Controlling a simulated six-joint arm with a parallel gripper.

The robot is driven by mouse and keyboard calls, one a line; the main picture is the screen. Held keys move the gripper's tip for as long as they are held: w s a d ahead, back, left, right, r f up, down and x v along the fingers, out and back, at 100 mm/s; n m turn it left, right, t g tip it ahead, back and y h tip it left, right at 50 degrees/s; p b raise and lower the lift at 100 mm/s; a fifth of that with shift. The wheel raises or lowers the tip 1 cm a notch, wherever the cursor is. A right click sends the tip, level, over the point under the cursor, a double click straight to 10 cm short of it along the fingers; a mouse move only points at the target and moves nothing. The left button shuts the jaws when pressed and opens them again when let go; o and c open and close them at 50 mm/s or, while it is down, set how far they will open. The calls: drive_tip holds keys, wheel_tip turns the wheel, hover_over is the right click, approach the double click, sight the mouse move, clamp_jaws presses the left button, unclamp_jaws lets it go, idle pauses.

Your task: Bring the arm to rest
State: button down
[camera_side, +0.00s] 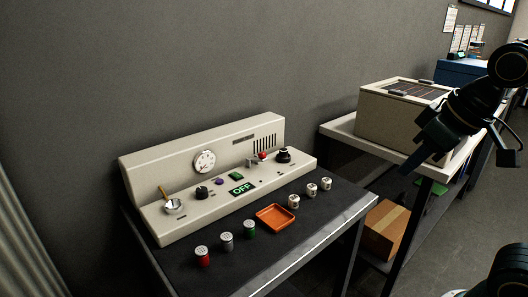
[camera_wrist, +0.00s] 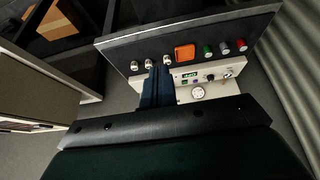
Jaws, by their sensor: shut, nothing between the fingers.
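My gripper (camera_side: 428,150) is at the right of the side view, in front of the beige box and well clear of the brewer. It is shut and empty. In the wrist view my gripper (camera_wrist: 158,82) shows as dark blue fingers close together, with the brewer panel beyond them. The beige brewer panel (camera_side: 150,168) stands on the dark table, with a dial, knobs and a green sign reading OFF (camera_side: 242,189). It also shows in the wrist view (camera_wrist: 222,88), partly hidden by my gripper.
An orange tray (camera_side: 277,217) lies on the dark table (camera_side: 340,215). A beige box (camera_side: 395,120) stands on a second bench, with a cardboard box (camera_side: 383,228) below.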

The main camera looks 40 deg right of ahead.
drive_tip(key=s+f, duration=0.3)
drive_tip(key=shift+s+a, duration=0.15)
drive_tip(key=shift+s, duration=0.05)
